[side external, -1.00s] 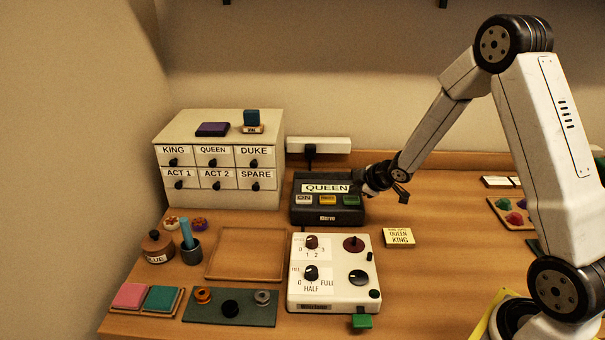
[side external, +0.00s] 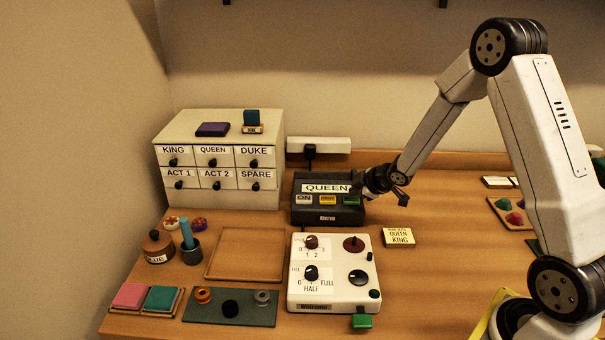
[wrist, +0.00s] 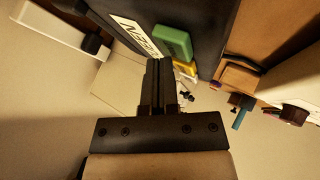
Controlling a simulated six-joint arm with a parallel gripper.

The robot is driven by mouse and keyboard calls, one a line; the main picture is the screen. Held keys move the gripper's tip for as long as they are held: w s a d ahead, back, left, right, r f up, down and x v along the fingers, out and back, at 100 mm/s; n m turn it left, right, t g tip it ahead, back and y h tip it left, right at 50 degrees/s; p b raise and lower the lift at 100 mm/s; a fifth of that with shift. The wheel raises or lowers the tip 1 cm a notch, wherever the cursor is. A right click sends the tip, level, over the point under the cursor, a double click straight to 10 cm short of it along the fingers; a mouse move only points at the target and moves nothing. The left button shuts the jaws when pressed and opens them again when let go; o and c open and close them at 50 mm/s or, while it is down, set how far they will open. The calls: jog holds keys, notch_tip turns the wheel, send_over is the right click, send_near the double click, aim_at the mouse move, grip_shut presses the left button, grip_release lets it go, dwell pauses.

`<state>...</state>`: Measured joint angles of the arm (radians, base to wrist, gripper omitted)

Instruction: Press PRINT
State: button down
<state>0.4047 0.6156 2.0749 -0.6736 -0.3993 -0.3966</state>
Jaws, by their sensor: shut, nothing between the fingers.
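The dark label printer (side external: 327,217) stands on the table, with QUEEN on its display (side external: 325,188). Its front row has a pale ON button (side external: 304,199), a yellow button (side external: 328,199) and a green button (side external: 351,201). The green button's lettering is too small to read, so I cannot tell which key says PRINT. My gripper (side external: 362,193) is shut and empty at the printer's right end, close above the green button. In the wrist view the shut fingertips (wrist: 159,66) appear beside the green button (wrist: 173,42); I cannot tell whether they touch it.
A white control box (side external: 333,292) with several knobs stands in front of the printer. A drawer cabinet (side external: 222,180) is to its left, with a power strip (side external: 330,146) behind. A yellow QUEEN KING card (side external: 399,237) lies at right.

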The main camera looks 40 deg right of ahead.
aim_at(354, 200)
jog(key=shift+f, duration=0.45)
dwell(1.1)
jog(key=shift+r, duration=0.85)
jog(key=shift+r, duration=0.15)
jog(key=shift+r, duration=2.4)
jog(key=shift+s+a, duration=0.1)
jog(key=s+a+m+g, duration=0.6)
jog(key=s+a+m, duration=0.2)
jog(key=s+a, duration=0.7)
jog(key=s, duration=0.4)
jog(key=shift+s+a+f+g, duration=0.25)
jog(key=shift+a+f+g, duration=0.05)
jog(key=shift+f, duration=0.1)
